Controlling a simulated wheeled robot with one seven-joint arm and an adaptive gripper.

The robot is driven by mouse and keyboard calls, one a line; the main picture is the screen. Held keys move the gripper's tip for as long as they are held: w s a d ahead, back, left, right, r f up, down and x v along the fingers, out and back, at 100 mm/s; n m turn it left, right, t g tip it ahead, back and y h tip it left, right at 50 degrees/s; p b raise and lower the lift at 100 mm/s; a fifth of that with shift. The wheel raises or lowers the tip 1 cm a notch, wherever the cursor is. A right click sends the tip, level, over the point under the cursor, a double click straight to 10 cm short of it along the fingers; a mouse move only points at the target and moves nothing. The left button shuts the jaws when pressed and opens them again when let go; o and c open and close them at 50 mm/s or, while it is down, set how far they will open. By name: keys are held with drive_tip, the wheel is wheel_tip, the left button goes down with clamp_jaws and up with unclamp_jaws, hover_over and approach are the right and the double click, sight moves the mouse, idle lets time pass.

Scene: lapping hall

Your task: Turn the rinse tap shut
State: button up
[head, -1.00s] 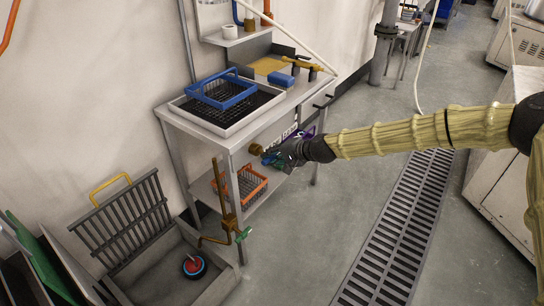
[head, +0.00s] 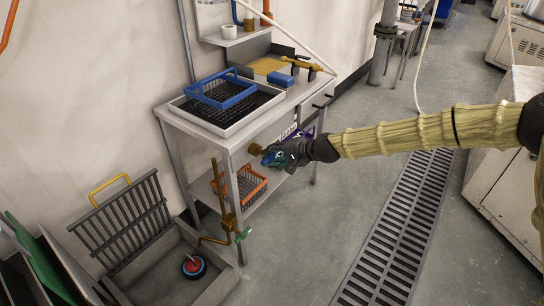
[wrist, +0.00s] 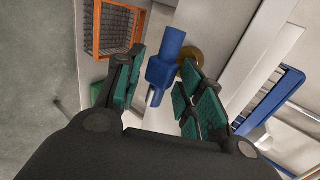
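A blue tap handle (wrist: 165,70) on a round brass body (wrist: 190,60) shows in the wrist view. The brass body (head: 255,149) also shows in the head view, at the front of the wash bench. My gripper (head: 274,157) is at this tap, coming from the right. In the wrist view my gripper (wrist: 160,88) is open, with its teal-padded fingers on either side of the blue handle. I cannot tell whether a pad touches it. A second tap with a green handle (head: 243,235) stands on a brass pipe lower down. My gripper hides part of the first tap in the head view.
The bench (head: 240,136) carries a blue basket (head: 222,92) in a tray. An orange basket (head: 252,187) sits on its lower shelf and shows in the wrist view (wrist: 108,45). A sump (head: 222,289) is at lower left.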

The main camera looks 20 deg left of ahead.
drive_tip(key=v, duration=1)
drive_tip(key=shift+d+r, duration=0.25)
